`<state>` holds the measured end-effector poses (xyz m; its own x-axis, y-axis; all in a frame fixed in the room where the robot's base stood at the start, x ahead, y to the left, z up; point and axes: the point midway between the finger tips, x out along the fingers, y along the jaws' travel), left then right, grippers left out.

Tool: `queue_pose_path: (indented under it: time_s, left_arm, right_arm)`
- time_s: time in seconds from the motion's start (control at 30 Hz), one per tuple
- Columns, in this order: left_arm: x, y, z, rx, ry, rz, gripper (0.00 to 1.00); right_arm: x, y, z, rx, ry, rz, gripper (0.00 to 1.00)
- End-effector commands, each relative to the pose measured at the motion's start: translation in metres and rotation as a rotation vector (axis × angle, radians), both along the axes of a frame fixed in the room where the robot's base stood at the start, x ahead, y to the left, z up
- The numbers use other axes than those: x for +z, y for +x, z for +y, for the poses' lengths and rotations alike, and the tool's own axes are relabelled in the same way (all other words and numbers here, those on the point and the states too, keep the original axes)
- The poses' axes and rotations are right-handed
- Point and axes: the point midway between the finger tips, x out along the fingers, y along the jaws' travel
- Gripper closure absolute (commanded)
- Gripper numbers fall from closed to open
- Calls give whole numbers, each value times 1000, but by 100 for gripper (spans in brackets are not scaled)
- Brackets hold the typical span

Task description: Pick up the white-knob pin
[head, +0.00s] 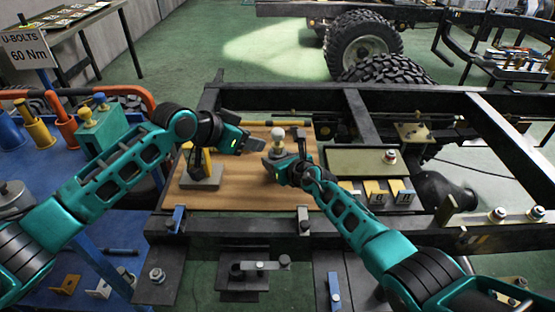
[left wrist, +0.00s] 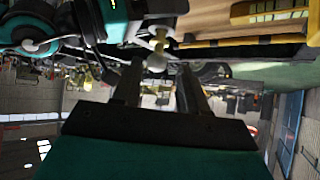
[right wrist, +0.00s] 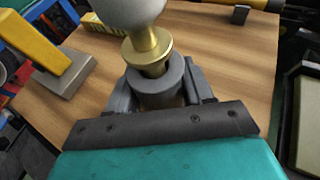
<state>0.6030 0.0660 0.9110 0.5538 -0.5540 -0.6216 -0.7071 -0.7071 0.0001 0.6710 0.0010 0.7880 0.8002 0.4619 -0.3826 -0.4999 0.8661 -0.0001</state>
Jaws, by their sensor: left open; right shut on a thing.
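My right gripper (head: 276,160) is shut around that grey part, low on the pin. The pin's lower end is hidden. My left gripper (head: 258,146) is open and empty, left of the pin and apart from it. The knob also shows in the left wrist view (left wrist: 157,62).
The wooden board (head: 235,195) lies inside the dark chassis frame. A yellow piece on a grey block (head: 202,176) stands left of the pin.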

Motion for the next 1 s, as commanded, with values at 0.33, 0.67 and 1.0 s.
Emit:
queue_pose_path:
  time_s: [0.33, 0.67, 1.0]
  left_arm:
    - [1, 2, -2, 5, 2, 8, 47]
    - [34, 26, -37, 218, 115, 267, 35]
    - [74, 23, -55, 494, 250, 438, 35]
  right_arm:
    - [0, 0, 0, 0, 0, 1, 83]
    - [0, 0, 0, 0, 0, 1, 83]
    - [-1, 0, -1, 0, 0, 1, 83]
